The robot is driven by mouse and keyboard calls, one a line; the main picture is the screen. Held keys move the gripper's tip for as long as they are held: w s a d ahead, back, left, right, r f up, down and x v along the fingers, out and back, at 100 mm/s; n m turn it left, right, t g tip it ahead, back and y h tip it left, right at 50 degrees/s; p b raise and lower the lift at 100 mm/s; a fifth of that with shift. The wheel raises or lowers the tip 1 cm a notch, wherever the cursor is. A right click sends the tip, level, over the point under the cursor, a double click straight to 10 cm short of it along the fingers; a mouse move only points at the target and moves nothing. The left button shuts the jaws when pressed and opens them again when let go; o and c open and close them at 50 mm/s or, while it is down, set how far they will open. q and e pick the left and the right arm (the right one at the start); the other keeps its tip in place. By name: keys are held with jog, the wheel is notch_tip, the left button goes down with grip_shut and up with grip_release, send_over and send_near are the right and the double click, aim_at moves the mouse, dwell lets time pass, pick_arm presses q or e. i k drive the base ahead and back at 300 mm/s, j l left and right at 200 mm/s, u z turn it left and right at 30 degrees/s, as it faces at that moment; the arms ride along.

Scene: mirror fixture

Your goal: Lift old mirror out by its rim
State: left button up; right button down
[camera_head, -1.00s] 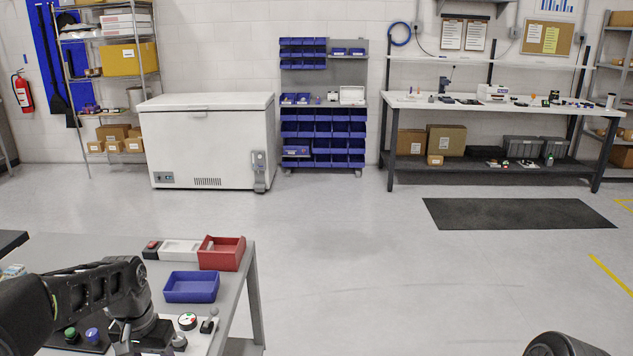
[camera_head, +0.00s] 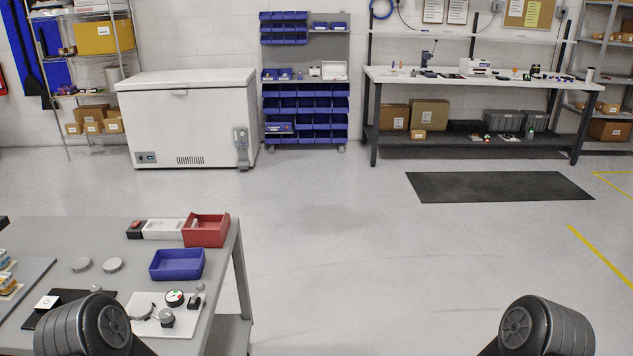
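A white plate (camera_head: 154,330) lies on the grey table at the lower left. It carries a dial with a dark rim (camera_head: 174,298), a grey knob (camera_head: 167,318) and a small lever (camera_head: 197,297). A grey disc (camera_head: 140,305) on it is partly hidden by my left arm. Two loose grey discs (camera_head: 81,264) (camera_head: 112,265) lie flat on the table behind the plate. I cannot tell which of these discs is the old mirror. Only links of my two arms show at the bottom edge; both grippers are out of view.
A blue tray (camera_head: 176,264), a red bin (camera_head: 206,230) and a white tray (camera_head: 163,229) stand at the back of the table (camera_head: 60,234). A black board (camera_head: 68,295) lies left of the plate.

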aim_at(140, 310)
jog(key=u, duration=0.35)
jog(key=j+u, duration=0.15)
jog(key=u, duration=0.55)
jog(key=l+z, duration=0.25)
jog(key=l, duration=0.15)
jog(key=i+l+z, duration=0.2)
jog(key=l, duration=0.15)
